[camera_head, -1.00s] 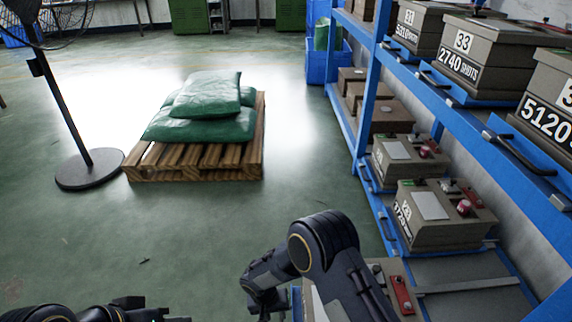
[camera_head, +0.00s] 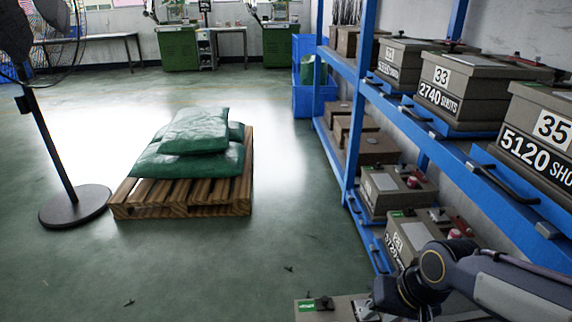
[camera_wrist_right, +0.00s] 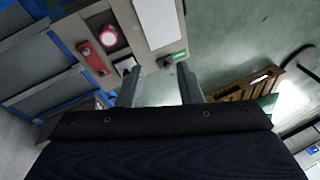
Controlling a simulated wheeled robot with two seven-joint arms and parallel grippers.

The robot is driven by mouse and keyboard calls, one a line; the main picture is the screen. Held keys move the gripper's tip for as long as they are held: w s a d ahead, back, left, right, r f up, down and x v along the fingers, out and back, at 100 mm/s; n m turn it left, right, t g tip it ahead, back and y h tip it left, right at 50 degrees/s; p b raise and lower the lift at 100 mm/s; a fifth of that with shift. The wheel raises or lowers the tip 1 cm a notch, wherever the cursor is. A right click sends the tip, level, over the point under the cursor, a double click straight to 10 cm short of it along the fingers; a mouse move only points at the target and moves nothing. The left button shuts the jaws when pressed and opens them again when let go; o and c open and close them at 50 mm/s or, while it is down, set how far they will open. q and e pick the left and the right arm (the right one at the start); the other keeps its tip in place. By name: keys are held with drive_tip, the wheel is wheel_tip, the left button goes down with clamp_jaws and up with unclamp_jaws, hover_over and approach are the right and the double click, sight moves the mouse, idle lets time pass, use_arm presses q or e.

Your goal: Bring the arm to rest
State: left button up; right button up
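My right arm comes in from the right in the head view. Its dark joint (camera_head: 437,265) is in front of the lower shelf, and the gripper's fingers are hard to make out there. In the right wrist view the two fingers of my right gripper (camera_wrist_right: 159,68) stand apart with nothing between them. Beyond them is a grey-brown mould box (camera_wrist_right: 126,30) with a red knob, a red latch, a pale plate and a green label. I cannot tell if the fingers touch it. My left gripper is in neither view.
A blue rack (camera_head: 352,150) with several mould boxes stands along the right. Another box (camera_head: 325,309) is at the bottom edge. A wooden pallet (camera_head: 190,208) with green bags (camera_head: 195,150) and a fan stand (camera_head: 72,206) are at the left.

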drive_tip(key=s+d+r+t, duration=0.2)
drive_tip(key=s+d+t, duration=0.1)
drive_tip(key=s, duration=0.9)
wheel_tip(320, 180, up, 35)
drive_tip(key=p, duration=3.4)
drive_tip(key=shift+a+y+p, duration=0.2)
drive_tip(key=shift+y+p, duration=0.15)
drive_tip(key=shift+y, duration=0.05)
drive_tip(key=shift+s+f, duration=0.15)
